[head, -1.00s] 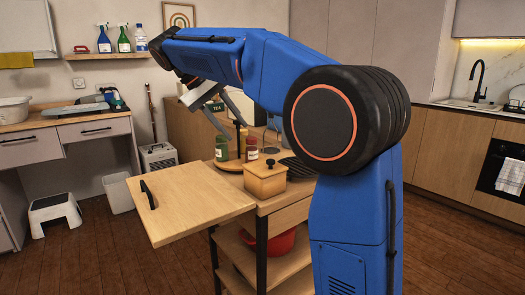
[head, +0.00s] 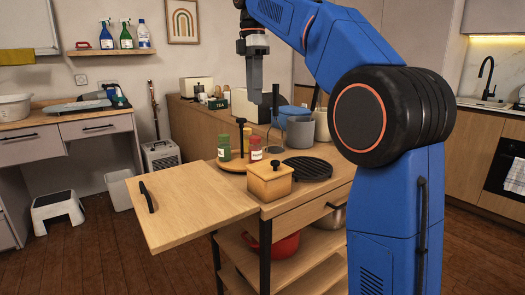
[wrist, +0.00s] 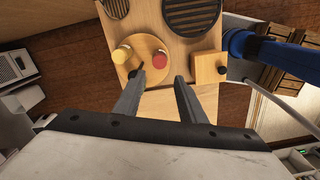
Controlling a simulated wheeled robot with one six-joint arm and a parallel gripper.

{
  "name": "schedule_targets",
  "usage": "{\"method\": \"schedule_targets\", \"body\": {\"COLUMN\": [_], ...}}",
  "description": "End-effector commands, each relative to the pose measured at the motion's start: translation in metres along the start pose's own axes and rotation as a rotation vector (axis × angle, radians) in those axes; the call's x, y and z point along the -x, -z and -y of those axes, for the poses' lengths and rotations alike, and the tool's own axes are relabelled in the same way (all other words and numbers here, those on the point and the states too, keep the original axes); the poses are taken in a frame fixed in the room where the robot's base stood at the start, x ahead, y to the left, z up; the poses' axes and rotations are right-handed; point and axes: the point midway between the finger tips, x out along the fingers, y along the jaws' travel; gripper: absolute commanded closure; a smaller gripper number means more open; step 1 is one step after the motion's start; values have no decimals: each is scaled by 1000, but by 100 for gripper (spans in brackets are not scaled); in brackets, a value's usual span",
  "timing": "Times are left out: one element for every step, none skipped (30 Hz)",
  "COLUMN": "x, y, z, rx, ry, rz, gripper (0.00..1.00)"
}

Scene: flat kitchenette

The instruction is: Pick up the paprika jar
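A red jar with a pale label (head: 256,149), likely the paprika though its label is unreadable, stands on a round wooden turntable (head: 231,168) on the cart top. A green jar (head: 224,148) stands left of it, and a yellowish jar (head: 246,136) partly shows behind. In the wrist view the red jar's top (wrist: 160,60) is just beyond and between the fingertips, and a yellow lid (wrist: 122,54) is to its left. My gripper (head: 266,103) points down above the turntable, open and empty. It also shows in the wrist view (wrist: 159,80).
A dark post (head: 240,124) rises from the turntable. A wooden box with a black knob (head: 269,178) stands close in front at right. A round black grill (head: 307,167) and grey pots (head: 300,132) are to the right and behind. A wooden leaf (head: 190,205) extends left, bare.

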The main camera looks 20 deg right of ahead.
Motion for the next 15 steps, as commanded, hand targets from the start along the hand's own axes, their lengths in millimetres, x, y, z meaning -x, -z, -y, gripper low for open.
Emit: {"method": "schedule_targets", "body": {"x": [1,1,0,-2,-5,-9,-14,-18,-24,-29,-34,-41,-46,-52,-59], "y": [0,0,0,1,1,1,1,1,1,1,1,1,1,1,1], "z": [0,0,0,0,0,0,0,0,0,1,1,0,1,0,1], "rx": [19,27,34,37,39,39,38,38,37,37,37,37,36,36,36], "ry": [-2,-3,-3,-3,-3,-2,-2,-1,-1,-1,-1,-1,-1,-1,0], "rz": [-6,-8,-10,-11,-11,-11,-11,-11,-10,-10,-10,-10,-10,-10,-10], "gripper": [63,63,63,63,63,63,63,63,63,63,63,63,63,63,63]}}
